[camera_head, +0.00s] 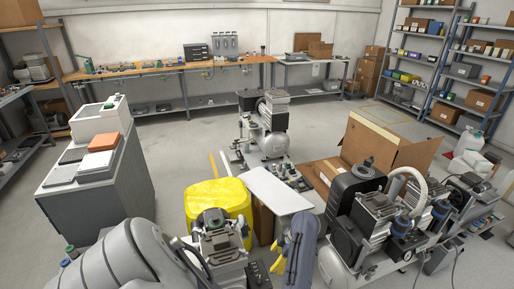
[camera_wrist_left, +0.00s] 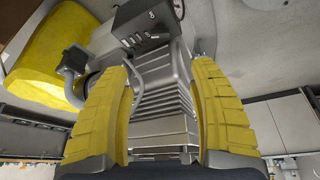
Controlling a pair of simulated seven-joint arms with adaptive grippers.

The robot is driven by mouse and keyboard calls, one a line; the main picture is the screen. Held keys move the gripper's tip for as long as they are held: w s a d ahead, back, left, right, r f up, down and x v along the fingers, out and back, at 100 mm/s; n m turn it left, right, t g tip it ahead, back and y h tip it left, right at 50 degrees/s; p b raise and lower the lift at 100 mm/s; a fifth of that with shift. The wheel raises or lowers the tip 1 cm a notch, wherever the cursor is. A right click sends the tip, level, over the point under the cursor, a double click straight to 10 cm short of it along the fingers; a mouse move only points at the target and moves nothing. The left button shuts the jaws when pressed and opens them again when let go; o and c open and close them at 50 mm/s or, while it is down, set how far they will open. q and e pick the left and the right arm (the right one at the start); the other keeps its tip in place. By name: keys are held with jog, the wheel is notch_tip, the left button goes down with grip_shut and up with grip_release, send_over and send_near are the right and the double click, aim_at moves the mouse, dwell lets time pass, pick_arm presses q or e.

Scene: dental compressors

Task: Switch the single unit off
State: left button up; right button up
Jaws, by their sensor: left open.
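Several compressors are in view, and I cannot tell for sure which is the single unit. One compressor (camera_head: 222,248) stands close in front of me beside a yellow cover (camera_head: 217,197), with a small dark panel (camera_head: 258,274) at its right. Another (camera_head: 268,125) stands on the floor further back. No contact is evident. My right gripper is out of view.
A larger compressor assembly (camera_head: 375,225) stands at the right, near an open cardboard box (camera_head: 385,148). A pale board (camera_head: 278,190) lies just beyond my gripper. A grey cabinet (camera_head: 100,190) is at the left. Free floor lies between the cabinet and the back compressor.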

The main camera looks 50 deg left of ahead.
aim_at(260, 279)
pick_arm(q)
jog(key=x, duration=1.7)
jog(key=shift+s+f, duration=0.1)
jog(key=shift+f, duration=0.1)
jog(key=shift+c, duration=0.2)
grip_shut()
